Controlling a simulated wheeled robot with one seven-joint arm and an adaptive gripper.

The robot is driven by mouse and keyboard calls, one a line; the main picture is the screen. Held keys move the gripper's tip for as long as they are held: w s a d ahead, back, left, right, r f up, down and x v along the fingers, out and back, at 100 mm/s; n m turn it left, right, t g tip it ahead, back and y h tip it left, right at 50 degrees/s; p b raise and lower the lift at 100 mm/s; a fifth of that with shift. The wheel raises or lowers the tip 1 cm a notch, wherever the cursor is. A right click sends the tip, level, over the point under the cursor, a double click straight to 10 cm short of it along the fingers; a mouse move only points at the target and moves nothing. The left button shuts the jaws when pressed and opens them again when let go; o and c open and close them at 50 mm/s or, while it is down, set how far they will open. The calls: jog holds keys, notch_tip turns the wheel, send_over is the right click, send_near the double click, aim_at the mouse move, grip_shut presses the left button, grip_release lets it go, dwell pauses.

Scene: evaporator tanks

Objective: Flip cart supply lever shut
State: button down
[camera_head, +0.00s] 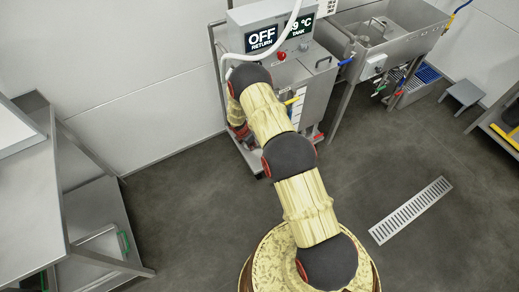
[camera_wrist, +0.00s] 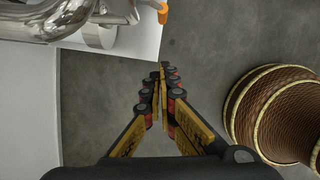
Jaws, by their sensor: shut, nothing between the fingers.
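The cart (camera_head: 262,40) stands by the back wall, with a display reading "OFF RETURN" and a temperature panel. A small yellow lever (camera_head: 291,101) shows on its front beside the white gauge strip, and a red handle (camera_head: 318,136) shows low at its right. I cannot tell which is the supply lever. In the wrist view, an orange part (camera_wrist: 163,12) sits at the top edge beside the cart's pale base (camera_wrist: 143,42), apart from my fingers. My gripper (camera_wrist: 160,76) is shut and empty, pointing over bare floor. In the head view my arm hides most of it and the cart's lower left.
Shiny steel pipework (camera_wrist: 45,18) is at the wrist view's top left. A white hose (camera_head: 290,30) loops over the cart's front. A steel sink tank (camera_head: 385,35) stands right of the cart. A floor grate (camera_head: 410,210) lies at right; a steel table (camera_head: 30,190) stands left.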

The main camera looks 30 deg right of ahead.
jog(key=w+d+f+b, duration=0.1)
jog(key=d+f+b, duration=0.2)
jog(key=d+f, duration=0.3)
jog(key=shift+b+x, duration=0.35)
jog(key=shift+x, duration=1.45)
